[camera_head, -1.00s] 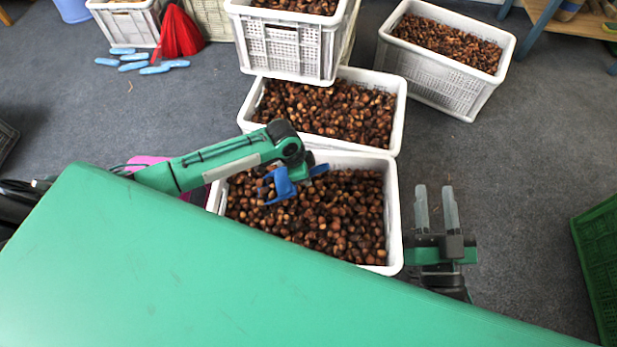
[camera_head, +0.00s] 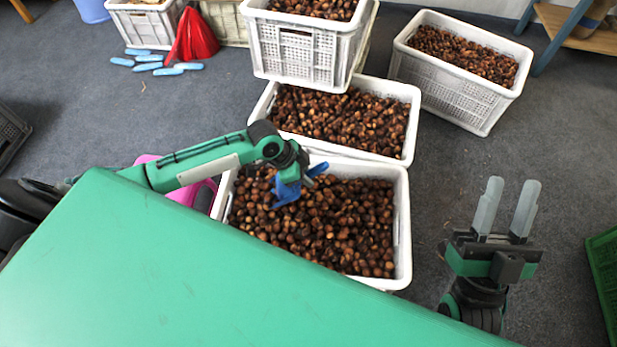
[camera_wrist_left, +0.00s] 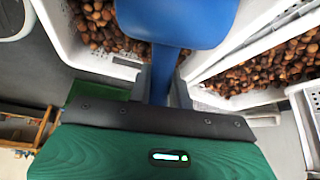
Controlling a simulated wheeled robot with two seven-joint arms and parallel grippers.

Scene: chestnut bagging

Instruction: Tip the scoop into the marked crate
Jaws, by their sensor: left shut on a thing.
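A blue scoop (camera_head: 287,193) is held over the nearest white crate (camera_head: 402,225), which is full of chestnuts. My left gripper (camera_head: 291,174) is shut on the scoop's handle. In the left wrist view, the scoop (camera_wrist_left: 178,18) stretches away from the gripper, with crates of chestnuts on both sides. I cannot tell whether the scoop holds any chestnuts or touches those below. No mark shows clearly on any crate. My right gripper (camera_head: 511,208) is open and empty over the floor, right of the nearest crate.
A second white crate (camera_head: 412,118) of chestnuts stands right behind the nearest one, with a stacked crate (camera_head: 297,55) beyond. Another full crate (camera_head: 455,88) stands at back right. A green crate (camera_head: 604,265) is at the right edge. Grey floor lies open between them.

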